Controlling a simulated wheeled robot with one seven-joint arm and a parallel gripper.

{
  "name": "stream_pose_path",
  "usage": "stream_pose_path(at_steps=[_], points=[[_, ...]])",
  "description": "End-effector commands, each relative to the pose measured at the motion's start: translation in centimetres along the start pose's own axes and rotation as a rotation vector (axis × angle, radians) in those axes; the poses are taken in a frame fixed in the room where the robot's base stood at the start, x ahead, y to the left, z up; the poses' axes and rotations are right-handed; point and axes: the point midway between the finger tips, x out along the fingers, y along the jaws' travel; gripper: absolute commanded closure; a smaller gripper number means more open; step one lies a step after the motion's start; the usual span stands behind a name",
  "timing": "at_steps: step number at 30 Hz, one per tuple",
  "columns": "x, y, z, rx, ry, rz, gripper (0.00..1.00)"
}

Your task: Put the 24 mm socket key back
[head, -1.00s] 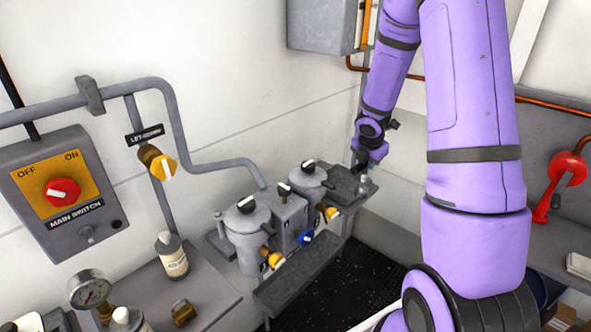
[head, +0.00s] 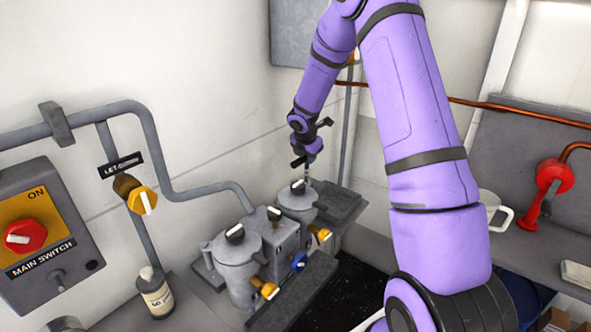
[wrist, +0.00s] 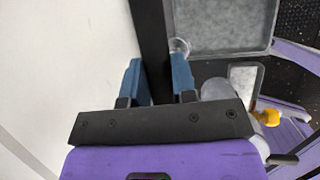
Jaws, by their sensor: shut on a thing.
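My gripper (head: 308,157) hangs above the right-hand grey canister (head: 297,203), near the back wall. Its blue fingers are shut on a black bar, which I take to be the handle of the socket key (wrist: 150,35). The bar runs between the fingers to the top of the wrist view. A short grey shaft shows below the gripper in the head view, and a round metal end lies beside the bar in the wrist view. Whether the shaft touches the canister, and the key's size marking, I cannot tell.
A grey tray (head: 338,203) lies right of the canister. Another canister (head: 235,265) stands to the left, with yellow and blue valves in front. A pipe runs along the wall past a yellow knob (head: 142,200). A white mug (head: 493,212) stands on the right bench.

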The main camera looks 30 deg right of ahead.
Motion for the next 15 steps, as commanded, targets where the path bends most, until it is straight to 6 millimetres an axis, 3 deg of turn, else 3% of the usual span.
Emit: stream_pose_path(at_steps=[7,9,15], points=[[0.8,5.3,-0.4,-0.002,0.0,0.002,1.0],[2.1,4.6,-0.9,-0.002,0.001,-0.003,1.0],[3.6,4.3,-1.5,-0.001,0.0,0.0,1.0]])
